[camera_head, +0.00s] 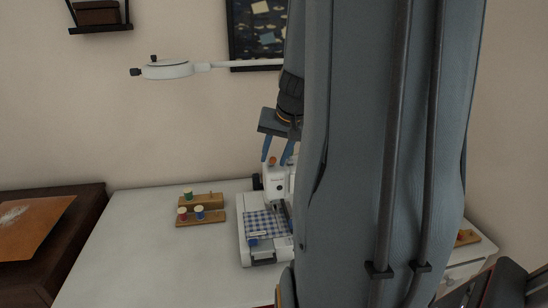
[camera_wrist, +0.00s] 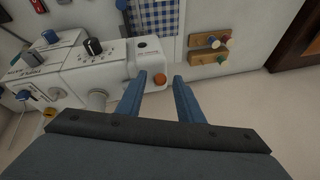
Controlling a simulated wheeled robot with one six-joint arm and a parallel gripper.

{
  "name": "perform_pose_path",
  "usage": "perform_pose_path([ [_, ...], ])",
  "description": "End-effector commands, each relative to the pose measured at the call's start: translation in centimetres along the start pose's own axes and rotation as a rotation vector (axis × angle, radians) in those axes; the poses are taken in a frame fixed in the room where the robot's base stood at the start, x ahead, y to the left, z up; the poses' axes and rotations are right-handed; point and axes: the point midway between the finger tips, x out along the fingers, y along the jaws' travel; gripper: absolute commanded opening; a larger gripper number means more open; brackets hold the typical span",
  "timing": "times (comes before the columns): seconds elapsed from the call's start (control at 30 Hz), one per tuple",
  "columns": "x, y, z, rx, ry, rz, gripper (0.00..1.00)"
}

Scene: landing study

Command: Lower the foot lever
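A white sewing machine (camera_head: 276,184) stands on the table, and my arm hides its right side in the head view. It also shows from above in the wrist view (camera_wrist: 112,62), with dark and blue dials on its body. A blue checked cloth (camera_head: 258,223) lies on its bed. My gripper (camera_head: 277,158) is above the machine's head, its two blue fingers apart and pointing down. In the wrist view my gripper (camera_wrist: 160,80) is open and empty, with an orange knob (camera_wrist: 159,79) showing between the fingertips. I cannot make out the foot lever in either view.
Wooden spool holders (camera_head: 201,217) with coloured spools stand left of the machine on the white table (camera_head: 135,235). A white lamp arm (camera_head: 168,69) reaches across above at the left. A brown desk (camera_head: 75,240) is at far left. The table's left part is clear.

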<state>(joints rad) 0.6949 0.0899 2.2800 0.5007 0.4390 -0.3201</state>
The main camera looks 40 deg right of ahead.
Motion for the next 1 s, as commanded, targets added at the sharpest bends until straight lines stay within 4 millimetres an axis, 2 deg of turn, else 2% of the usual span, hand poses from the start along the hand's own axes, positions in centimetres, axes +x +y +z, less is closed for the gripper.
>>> perform_pose_path([
  [0.3,-4.7,0.0,-0.1,0.001,0.005,0.0,0.34],
  [0.5,-6.6,0.0,-0.1,0.001,0.003,-0.001,0.34],
  [1.0,-7.1,0.0,0.0,0.001,0.001,0.0,0.34],
])
